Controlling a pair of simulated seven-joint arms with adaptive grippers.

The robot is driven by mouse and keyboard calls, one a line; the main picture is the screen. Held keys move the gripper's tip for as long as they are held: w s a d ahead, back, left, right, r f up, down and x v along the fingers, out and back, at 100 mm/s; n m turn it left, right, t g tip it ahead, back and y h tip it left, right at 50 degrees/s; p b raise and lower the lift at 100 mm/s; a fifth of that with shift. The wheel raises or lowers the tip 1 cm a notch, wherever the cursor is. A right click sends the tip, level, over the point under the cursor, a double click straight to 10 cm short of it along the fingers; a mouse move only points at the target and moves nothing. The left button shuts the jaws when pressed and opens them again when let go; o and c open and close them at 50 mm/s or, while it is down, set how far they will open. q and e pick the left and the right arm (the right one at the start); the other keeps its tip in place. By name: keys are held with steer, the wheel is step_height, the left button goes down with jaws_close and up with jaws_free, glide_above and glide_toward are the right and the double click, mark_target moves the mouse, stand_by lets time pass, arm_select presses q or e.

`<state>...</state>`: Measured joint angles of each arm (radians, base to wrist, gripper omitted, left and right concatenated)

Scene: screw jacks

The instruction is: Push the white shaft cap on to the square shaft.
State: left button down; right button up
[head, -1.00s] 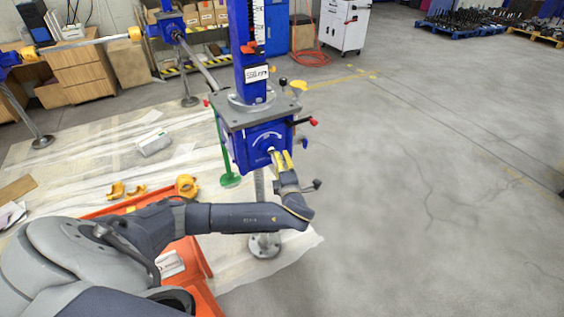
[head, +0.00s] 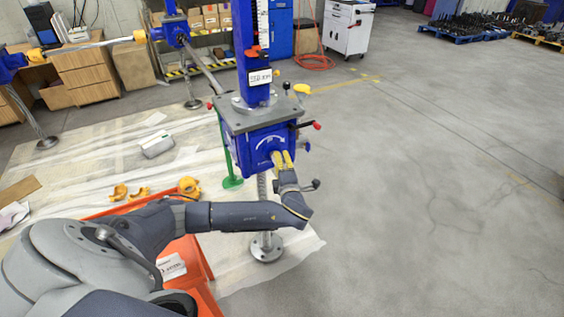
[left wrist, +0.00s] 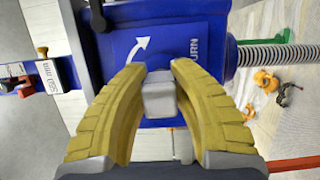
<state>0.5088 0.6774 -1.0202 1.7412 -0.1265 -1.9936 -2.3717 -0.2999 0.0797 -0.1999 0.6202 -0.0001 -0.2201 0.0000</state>
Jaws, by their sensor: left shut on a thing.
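The white shaft cap (left wrist: 159,98) shows in the left wrist view as a pale, rounded square block between my yellow fingertips, right in front of the blue gearbox face. My left gripper (left wrist: 160,85) is shut on it. In the head view my left gripper (head: 282,158) points up at the front of the blue screw jack gearbox (head: 260,143), and the cap is not clearly seen between the fingers. The square shaft is hidden behind the cap, so I cannot tell how far the cap sits on it. My right gripper is not in view.
An orange bin (head: 196,262) lies under my left arm. Yellow-orange parts (head: 188,187) and a white box (head: 157,146) lie on the floor sheet. The jack's screw stands on a round foot (head: 266,247). A red-tipped lever (head: 316,125) sticks out right. Floor to the right is clear.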

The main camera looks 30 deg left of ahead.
arm_select(q)
steer(key=shift+w+a, duration=0.2)
steer(key=shift+a, duration=0.2)
steer(key=c, duration=1.1)
jaws_free()
steer(key=v, duration=1.2)
steer(key=shift+f, duration=0.1)
